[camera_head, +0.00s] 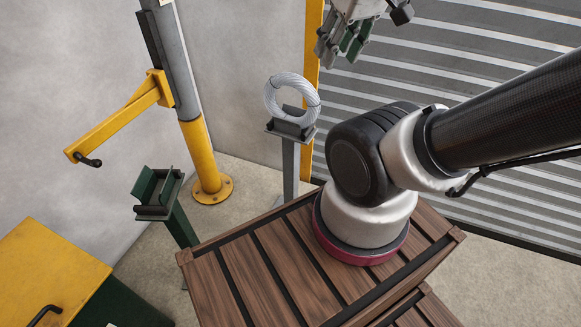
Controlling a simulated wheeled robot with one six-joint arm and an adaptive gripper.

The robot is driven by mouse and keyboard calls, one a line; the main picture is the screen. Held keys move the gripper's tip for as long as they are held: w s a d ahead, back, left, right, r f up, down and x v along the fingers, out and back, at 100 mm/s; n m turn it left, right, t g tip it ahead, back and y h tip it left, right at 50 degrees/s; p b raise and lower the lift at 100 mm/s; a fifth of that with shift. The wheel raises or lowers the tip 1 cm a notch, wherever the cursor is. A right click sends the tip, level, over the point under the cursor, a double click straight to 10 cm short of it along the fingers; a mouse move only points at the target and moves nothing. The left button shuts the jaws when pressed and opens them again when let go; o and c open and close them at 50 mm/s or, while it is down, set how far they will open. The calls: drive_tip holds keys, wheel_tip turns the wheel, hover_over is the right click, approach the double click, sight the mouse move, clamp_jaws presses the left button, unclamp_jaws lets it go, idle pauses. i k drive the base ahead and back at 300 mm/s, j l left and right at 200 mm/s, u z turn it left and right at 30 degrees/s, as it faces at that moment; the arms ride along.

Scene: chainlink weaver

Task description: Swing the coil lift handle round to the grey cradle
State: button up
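The coil lift is a yellow swing arm (118,119) on a grey and yellow post (205,160). It points left and toward me from the post. The black handle (89,161) hangs at its outer end, left of and above the green cradle (157,194). The grey cradle (290,131) stands right of the post on a grey stand, with a pale wire coil (292,98) upright in it. My gripper (340,50) is at the top edge, well away from the handle and touching nothing visible. Its upper part is cut off, and its finger gap is unclear.
A wooden slatted platform (228,287) lies under my arm. A yellow-topped green cabinet (48,270) with a black handle is at lower left. A yellow upright (313,48) and ribbed shutter (480,60) stand behind. Open air lies between the lift arm and the grey cradle, apart from the post.

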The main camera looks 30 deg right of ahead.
sight(158, 24)
drive_tip(key=u, duration=0.4)
drive_tip(key=i+l+u, duration=0.1)
drive_tip(key=l+u, duration=0.25)
drive_tip(key=l, duration=0.25)
drive_tip(key=l+u, duration=0.4)
drive_tip(key=l, duration=0.25)
drive_tip(key=l+u, duration=0.1)
drive_tip(key=l, duration=1.4)
